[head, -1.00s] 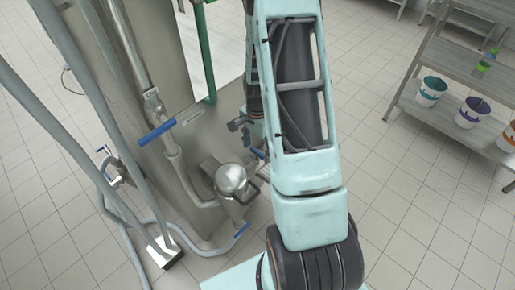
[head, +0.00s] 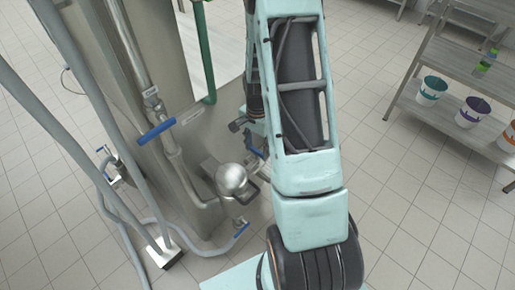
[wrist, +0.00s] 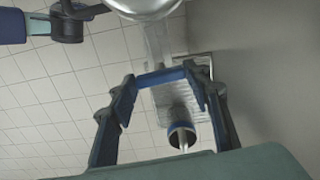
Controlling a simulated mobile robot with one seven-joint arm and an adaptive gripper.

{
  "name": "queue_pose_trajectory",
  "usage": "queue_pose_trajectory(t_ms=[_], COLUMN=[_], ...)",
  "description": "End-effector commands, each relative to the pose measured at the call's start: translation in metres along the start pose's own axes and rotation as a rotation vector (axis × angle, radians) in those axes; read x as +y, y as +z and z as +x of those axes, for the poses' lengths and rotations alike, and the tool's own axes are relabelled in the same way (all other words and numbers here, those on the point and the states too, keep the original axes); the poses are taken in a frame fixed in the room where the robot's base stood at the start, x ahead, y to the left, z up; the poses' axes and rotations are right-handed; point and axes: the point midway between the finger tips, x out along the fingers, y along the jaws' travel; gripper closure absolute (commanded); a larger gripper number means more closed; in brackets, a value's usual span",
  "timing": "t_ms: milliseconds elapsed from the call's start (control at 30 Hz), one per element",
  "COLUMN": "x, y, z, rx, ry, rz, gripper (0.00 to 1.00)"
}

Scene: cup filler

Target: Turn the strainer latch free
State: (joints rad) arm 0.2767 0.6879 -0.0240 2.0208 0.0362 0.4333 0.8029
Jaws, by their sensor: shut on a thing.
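The strainer is a rounded steel body (head: 232,180) low on the tank's side in the head view. A dark loop-shaped latch part (head: 248,197) sits at its right. In the wrist view, the steel dome (wrist: 146,6) shows at the top edge with a dark fitting (wrist: 70,25) left of it. My gripper (wrist: 163,80) is shut on a blue bar (wrist: 162,76), apparently the latch handle, which spans between its fingertips. In the head view my arm mostly hides the gripper; only a small blue part shows beside it.
The steel tank (head: 165,60) stands left with pipes, hoses and a blue-handled valve (head: 156,132). Another blue lever (head: 241,231) lies low by the strainer. Tiled floor between is clear.

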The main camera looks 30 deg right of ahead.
Motion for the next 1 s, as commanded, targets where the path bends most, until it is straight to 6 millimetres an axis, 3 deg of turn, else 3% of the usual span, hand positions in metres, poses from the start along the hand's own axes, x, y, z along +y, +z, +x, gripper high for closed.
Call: queue_pose_trajectory(t_ms=[1000], x=[0.0], y=[-0.0002], z=[0.0003], rx=[0.0], ry=[0.0], rz=[-0.921], gripper=[0.8])
